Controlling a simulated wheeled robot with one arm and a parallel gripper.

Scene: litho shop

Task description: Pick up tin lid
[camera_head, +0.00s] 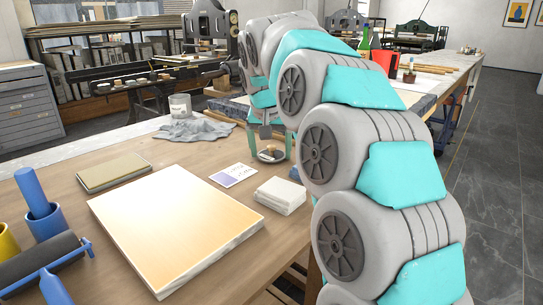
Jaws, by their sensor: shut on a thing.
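My gripper (271,151) points down over the far right part of the wooden worktable, its two teal fingers on either side of a small round dark item with a light brown part, which I take to be the tin lid (271,156). The gripper is shut on it. The lid is small in this view, and I cannot tell whether it touches the table or is just above it. My own arm covers the area to the right of it.
A white block stack (279,196) and a printed card (233,175) lie near the gripper. A large pale orange slab (175,222) fills the table's middle. A black roller (42,266) lies at left.

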